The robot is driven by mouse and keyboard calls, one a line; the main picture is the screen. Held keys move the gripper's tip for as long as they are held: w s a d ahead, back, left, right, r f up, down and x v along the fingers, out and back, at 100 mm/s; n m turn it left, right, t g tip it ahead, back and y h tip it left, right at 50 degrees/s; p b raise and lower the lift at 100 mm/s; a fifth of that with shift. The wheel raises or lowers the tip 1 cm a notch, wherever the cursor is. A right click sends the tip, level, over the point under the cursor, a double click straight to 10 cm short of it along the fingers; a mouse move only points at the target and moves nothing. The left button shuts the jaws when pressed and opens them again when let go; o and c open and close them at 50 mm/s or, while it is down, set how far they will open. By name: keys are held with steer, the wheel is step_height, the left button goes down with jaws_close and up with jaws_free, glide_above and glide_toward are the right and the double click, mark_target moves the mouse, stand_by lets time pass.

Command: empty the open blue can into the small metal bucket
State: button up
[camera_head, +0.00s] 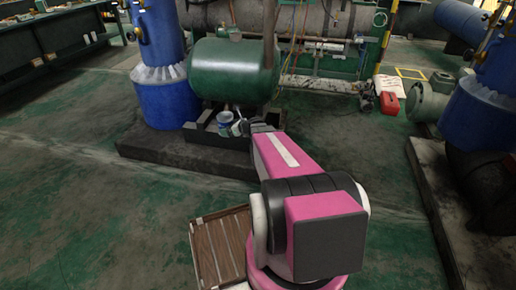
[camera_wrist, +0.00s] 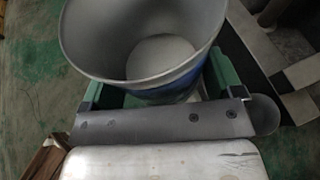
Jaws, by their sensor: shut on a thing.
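The open blue can (camera_wrist: 180,82) fills the upper middle of the wrist view, with a grey inner wall and a pale round patch at the bottom. I cannot tell whether that patch is contents or bare metal. My gripper (camera_wrist: 160,90) is shut on the can, with a green finger on each side of it. In the head view the can (camera_head: 224,118) is small and looks roughly upright, in front of the green tank. My gripper (camera_head: 238,127) is beside it, partly hidden by my pink arm. I cannot make out the small metal bucket in either view.
A green tank (camera_head: 235,70) on a dark plinth (camera_head: 170,150) stands behind the can, beside a blue column (camera_head: 160,60). A slatted wooden crate (camera_head: 218,248) lies left of my arm. A red canister (camera_head: 389,103) stands at right. The green floor at left is clear.

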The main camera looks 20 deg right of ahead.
steer(key=w+d+f+m+h, duration=0.1)
steer(key=w+d+f, duration=0.1)
steer(key=f, duration=0.8)
steer(key=w+d+f+m+t+h, duration=0.1)
steer(key=w+d+f+m+h, duration=0.1)
steer(key=f, duration=0.9)
steer(key=w+d+f+m+t+h, duration=0.1)
steer(key=w+f, duration=0.3)
steer(key=f, duration=0.6)
steer(key=shift+w+d+f+h, duration=0.25)
steer(key=shift+w+d+h, duration=0.1)
steer(key=shift+d, duration=0.15)
steer(key=shift+d+r+m, duration=0.1)
steer(key=shift+m, duration=0.3)
steer(key=d+r+m+t+y, duration=0.1)
steer(key=d+r+m+y, duration=0.2)
steer(key=r, duration=0.6)
steer(key=shift+r+m+t+y, duration=0.35)
steer(key=shift+r+m+t, duration=0.05)
steer(key=shift+m, duration=0.8)
steer(key=shift+d+r+m, duration=0.1)
steer(key=shift+r+m, duration=0.2)
